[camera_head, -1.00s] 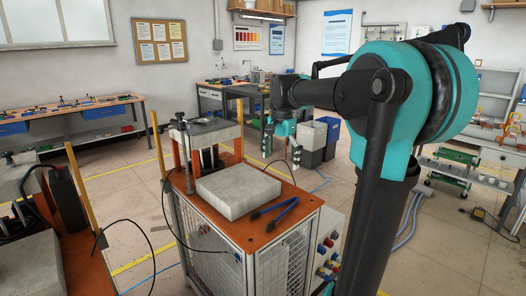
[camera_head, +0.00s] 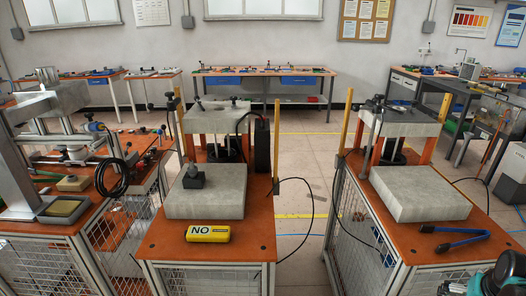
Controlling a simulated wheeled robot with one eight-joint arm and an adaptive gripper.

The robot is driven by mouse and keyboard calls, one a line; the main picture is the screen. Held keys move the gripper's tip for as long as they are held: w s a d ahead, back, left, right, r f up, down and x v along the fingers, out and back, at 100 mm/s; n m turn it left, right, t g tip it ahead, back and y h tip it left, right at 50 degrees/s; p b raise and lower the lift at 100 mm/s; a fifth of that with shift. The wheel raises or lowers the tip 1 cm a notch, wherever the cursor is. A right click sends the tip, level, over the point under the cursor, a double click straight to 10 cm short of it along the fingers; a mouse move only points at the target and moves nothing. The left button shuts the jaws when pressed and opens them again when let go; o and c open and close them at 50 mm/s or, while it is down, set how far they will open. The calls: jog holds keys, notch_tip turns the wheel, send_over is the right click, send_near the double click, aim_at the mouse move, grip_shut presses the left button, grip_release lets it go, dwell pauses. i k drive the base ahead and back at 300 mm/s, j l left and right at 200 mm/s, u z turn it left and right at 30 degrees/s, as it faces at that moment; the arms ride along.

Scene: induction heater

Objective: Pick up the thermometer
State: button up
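I cannot surely tell which thing is the thermometer. A yellow and black device marked "NO" (camera_head: 208,234) lies at the front of the middle orange-topped bench (camera_head: 256,228), in front of a grey block (camera_head: 212,203). A small dark cube with a knob (camera_head: 194,177) stands on that block. My gripper is out of view. Only a teal and black part of my arm shows at the bottom right corner.
The right bench (camera_head: 406,246) carries another grey block (camera_head: 418,193) and blue-handled tongs (camera_head: 454,237). The left bench (camera_head: 30,226) holds a stand and a black cable coil (camera_head: 112,178).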

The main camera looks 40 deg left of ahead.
aim_at(208, 233)
jog(key=u, duration=2.15)
jog(key=k+l+u, duration=0.25)
jog(key=k+l, duration=0.25)
jog(key=i, duration=0.4)
